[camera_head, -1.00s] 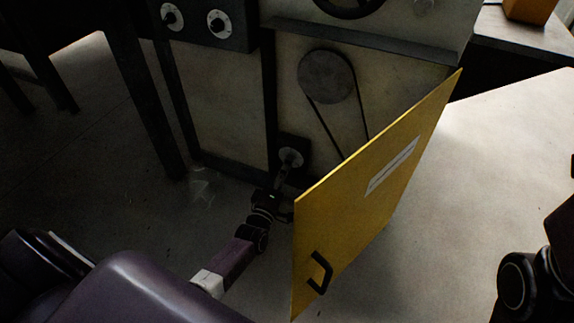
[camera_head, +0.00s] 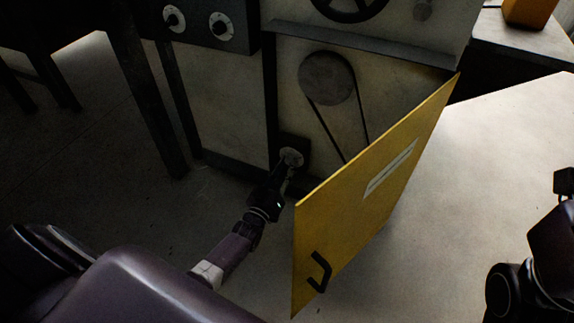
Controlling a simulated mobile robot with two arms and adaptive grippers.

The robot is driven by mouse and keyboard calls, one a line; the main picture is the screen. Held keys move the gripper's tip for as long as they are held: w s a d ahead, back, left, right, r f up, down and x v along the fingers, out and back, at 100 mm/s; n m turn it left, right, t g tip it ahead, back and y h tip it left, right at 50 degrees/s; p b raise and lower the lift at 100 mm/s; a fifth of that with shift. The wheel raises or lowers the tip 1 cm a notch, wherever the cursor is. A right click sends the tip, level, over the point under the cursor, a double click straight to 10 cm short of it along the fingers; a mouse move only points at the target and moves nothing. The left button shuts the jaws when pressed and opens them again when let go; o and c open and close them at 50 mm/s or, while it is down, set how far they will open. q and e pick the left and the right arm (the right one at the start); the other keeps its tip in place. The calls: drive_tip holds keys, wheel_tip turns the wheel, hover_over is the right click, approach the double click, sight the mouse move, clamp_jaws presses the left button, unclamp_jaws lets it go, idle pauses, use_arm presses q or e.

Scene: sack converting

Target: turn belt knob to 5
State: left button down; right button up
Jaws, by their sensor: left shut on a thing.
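The belt knob (camera_head: 292,155) is a pale round dial on a dark square plate, low on the machine, left of the open yellow door. Its numbers are too small to read. My left gripper (camera_head: 286,171) reaches up to it from below and is shut on it, hiding its lower part. The belt (camera_head: 319,122) runs down from a grey pulley (camera_head: 327,77) above the knob and passes behind the door. My right arm (camera_head: 535,270) shows at the right edge, well away from the machine; its fingers are not clear.
The yellow door (camera_head: 350,220) stands open close to the right of my left gripper, with a black handle (camera_head: 319,272). Two other dials (camera_head: 221,27) (camera_head: 174,19) sit on a dark panel above. Floor left of my arm is clear.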

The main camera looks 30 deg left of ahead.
use_arm(q)
drive_tip(key=m+p, duration=0.1)
drive_tip(key=m, duration=0.6)
drive_tip(key=shift+a+h, duration=0.1)
drive_tip(key=shift+h, duration=0.2)
idle(0.3)
drive_tip(key=c, duration=1.6)
unclamp_jaws()
drive_tip(key=s, duration=1.2)
drive_tip(key=shift+f, duration=0.35)
